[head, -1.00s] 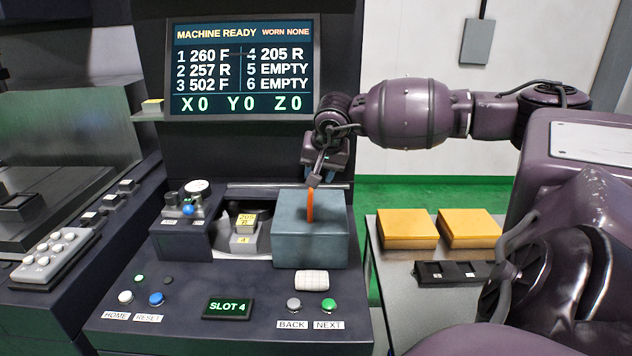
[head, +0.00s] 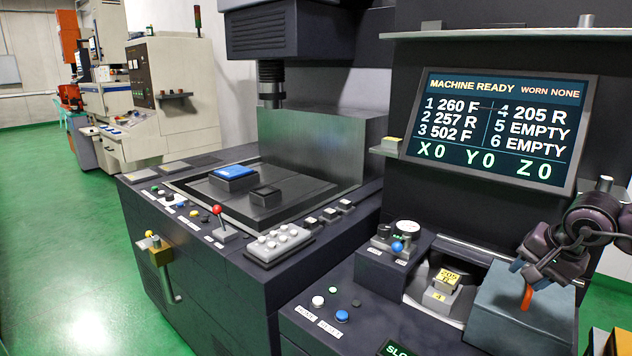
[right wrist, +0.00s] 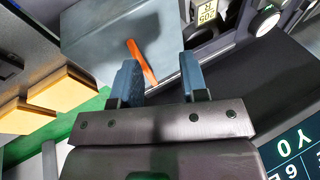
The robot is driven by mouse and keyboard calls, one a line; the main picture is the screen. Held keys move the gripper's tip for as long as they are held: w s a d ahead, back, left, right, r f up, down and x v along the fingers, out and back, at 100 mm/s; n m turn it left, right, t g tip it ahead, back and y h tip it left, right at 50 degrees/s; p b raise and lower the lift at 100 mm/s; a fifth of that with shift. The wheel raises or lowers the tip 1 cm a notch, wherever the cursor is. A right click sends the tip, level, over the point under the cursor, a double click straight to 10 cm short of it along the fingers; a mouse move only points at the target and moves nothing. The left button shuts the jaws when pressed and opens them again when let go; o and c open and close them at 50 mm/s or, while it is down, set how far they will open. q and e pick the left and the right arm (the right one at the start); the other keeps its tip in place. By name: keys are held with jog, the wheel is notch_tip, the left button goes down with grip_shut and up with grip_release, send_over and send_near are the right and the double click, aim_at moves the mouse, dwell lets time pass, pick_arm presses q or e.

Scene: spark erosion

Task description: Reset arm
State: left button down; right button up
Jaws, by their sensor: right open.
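My right gripper (head: 547,275) is at the right edge of the head view, above a blue-grey box (head: 500,312) with an upright orange piece (head: 527,297) on its top. In the right wrist view its two blue fingers (right wrist: 160,76) are apart with nothing held between them. The orange piece (right wrist: 142,62) shows just beyond the fingers, on the box (right wrist: 100,40); the exact gap is hard to tell. My left gripper is not in view.
The screen (head: 495,132) reads MACHINE READY. A yellow-labelled block (head: 442,290) sits in the recess beside the box. A blue button (head: 342,316) is on the panel. The machine bed (head: 270,200) stands left, with green floor (head: 70,230) beyond. Yellow blocks (right wrist: 60,92) lie near the box.

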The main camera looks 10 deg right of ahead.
jog(key=s+a+f+m+t+y, duration=0.15)
jog(key=a+m+t+y, duration=0.25)
jog(key=a+m+y, duration=0.5)
jog(key=s+a+f+m+t+y, duration=0.15)
jog(key=a+m+t, duration=0.25)
jog(key=a+m, duration=0.55)
jog(key=s+d+f+m+t+h, duration=0.1)
jog(key=s+f+m+h, duration=0.3)
jog(key=m, duration=0.6)
jog(key=s+d+f+m+h, duration=0.1)
jog(key=f+m+h, duration=0.1)
jog(key=m+h, duration=0.55)
jog(key=s+d+f+m+t+h, duration=0.1)
jog(key=s+d+f+m+h, duration=0.15)
jog(key=m, duration=0.85)
jog(key=s+a+f+m+g+y, duration=0.1)
jog(key=s+a+f+m+g, duration=0.2)
jog(key=s+f+m+g, duration=0.5)
jog(key=s+a+f+m+g+y, duration=0.1)
jog(key=s+a+f+m+g, duration=0.25)
jog(key=s+m, duration=0.4)
jog(key=w+f+n+t, duration=0.2)
jog(key=w+f+t, duration=0.3)
jog(key=f+t, duration=0.3)
jog(key=shift+w+d+f+n+y, duration=0.15)
jog(key=shift+f+n+y, duration=0.2)
jog(key=shift+f, duration=0.5)
